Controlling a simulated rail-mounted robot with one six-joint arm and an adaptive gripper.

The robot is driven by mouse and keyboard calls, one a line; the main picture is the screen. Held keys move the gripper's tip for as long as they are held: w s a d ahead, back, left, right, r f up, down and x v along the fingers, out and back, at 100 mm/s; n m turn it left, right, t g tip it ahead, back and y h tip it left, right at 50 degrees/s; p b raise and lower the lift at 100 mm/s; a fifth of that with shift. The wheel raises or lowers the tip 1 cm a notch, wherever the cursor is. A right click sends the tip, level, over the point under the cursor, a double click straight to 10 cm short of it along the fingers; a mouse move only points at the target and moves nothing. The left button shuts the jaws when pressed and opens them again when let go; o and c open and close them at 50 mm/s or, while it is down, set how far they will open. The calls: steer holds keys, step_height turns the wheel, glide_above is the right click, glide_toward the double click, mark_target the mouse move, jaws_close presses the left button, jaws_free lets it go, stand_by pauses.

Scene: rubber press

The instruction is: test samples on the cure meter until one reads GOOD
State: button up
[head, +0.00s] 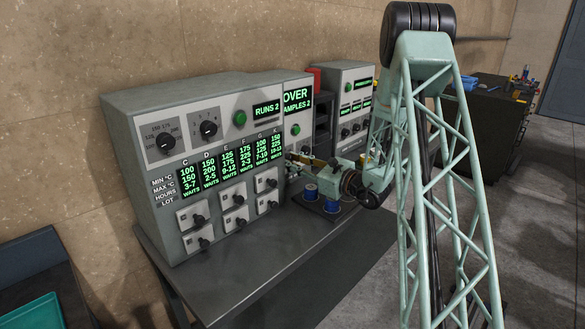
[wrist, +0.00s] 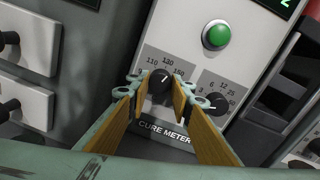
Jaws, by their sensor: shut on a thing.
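The cure meter (head: 296,115) is the grey unit in the middle of the row in the head view. Its screen shows OVER and SAMPLES 2, partly cut off. In the wrist view, my gripper (wrist: 161,92) is shut on its left knob (wrist: 160,80), marked 110, 130, 150. A second knob (wrist: 216,102), marked with numbers up to 25, sits just right of my fingers. A green button (wrist: 216,35) is above.
The table front (head: 260,275) is clear. A teal tray (head: 35,312) is lower left.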

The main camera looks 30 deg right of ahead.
steer(key=shift+n+h+b, duration=0.5)
steer(key=shift+n+b, duration=0.7)
steer(key=shift+n, duration=4.9)
steer(key=shift+r, duration=0.1)
steer(key=o, duration=0.8)
steer(key=shift+o, duration=0.2)
steer(key=v, duration=1.2)
